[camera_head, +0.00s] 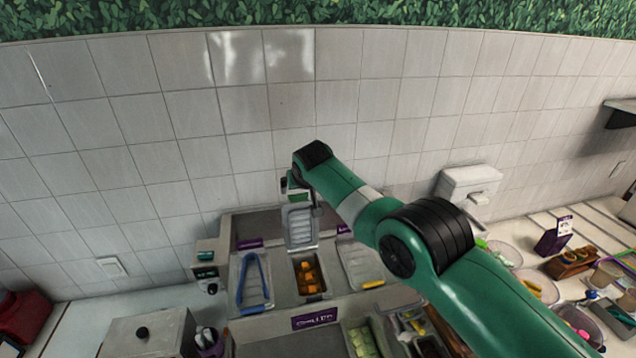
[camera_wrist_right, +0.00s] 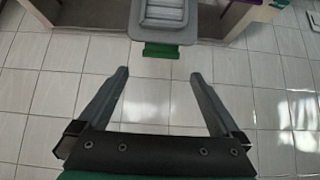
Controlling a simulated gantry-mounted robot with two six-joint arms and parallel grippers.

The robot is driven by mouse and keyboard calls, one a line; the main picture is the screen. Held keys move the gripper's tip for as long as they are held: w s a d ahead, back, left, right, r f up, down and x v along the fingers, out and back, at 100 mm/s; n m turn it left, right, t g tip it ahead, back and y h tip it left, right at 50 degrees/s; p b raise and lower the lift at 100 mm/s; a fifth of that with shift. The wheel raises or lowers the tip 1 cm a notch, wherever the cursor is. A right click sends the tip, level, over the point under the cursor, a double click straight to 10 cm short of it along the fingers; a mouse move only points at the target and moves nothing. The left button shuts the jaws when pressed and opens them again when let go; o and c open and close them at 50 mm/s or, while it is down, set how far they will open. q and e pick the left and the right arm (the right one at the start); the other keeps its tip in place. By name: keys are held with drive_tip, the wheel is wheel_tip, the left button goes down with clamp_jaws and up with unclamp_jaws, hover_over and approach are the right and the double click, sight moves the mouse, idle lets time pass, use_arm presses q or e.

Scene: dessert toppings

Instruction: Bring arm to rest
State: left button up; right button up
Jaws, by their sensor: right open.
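My right arm, green with black joints, reaches from the lower right of the head view to the back of the topping station. Its gripper (camera_head: 289,187) is small and partly hidden there, above a raised ribbed grey lid (camera_head: 299,229). In the right wrist view my right gripper (camera_wrist_right: 159,76) is open, with nothing between its fingers. The lid (camera_wrist_right: 164,20) with its green tab (camera_wrist_right: 161,50) lies just beyond the fingertips, apart from them. My left gripper is in neither view.
A bin of orange pieces (camera_head: 309,275) sits below the lid. A white wall dispenser (camera_head: 468,186) is right of my arm. The tiled wall (camera_head: 235,140) stands close behind; bowls (camera_head: 537,286) crowd the right counter.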

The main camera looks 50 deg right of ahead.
drive_tip(key=shift+s+a+r, duration=0.1)
drive_tip(key=shift+a+r, duration=0.05)
idle(0.4)
